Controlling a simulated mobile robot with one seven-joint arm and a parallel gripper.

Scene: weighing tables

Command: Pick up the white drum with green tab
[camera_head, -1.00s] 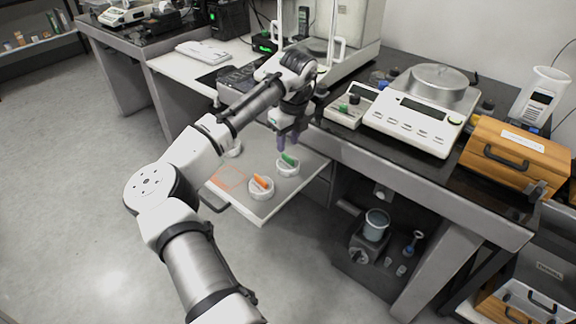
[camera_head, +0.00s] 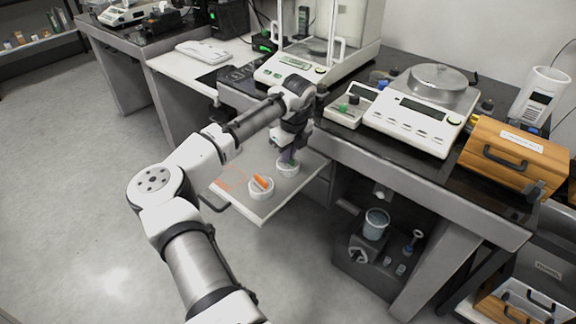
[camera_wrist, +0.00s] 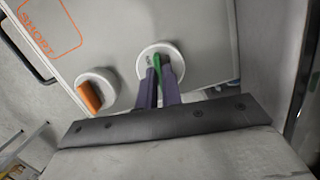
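The white drum with the green tab (camera_head: 287,171) stands on the pull-out shelf (camera_head: 265,209) under the bench. In the wrist view the drum (camera_wrist: 174,50) shows round and white, with its upright green tab (camera_wrist: 157,63) between my fingers. My gripper (camera_head: 288,158) points down over the drum. In the wrist view its purple fingers (camera_wrist: 160,75) lie on either side of the tab. I cannot tell whether they press on it. The drum still rests on the shelf, as far as I can see.
A white drum with an orange tab (camera_head: 261,187) stands close by on the left, nearer the shelf's front. An orange outlined square (camera_wrist: 48,28) with lettering is marked on the shelf. The bench edge and balance (camera_head: 420,118) are above and to the right.

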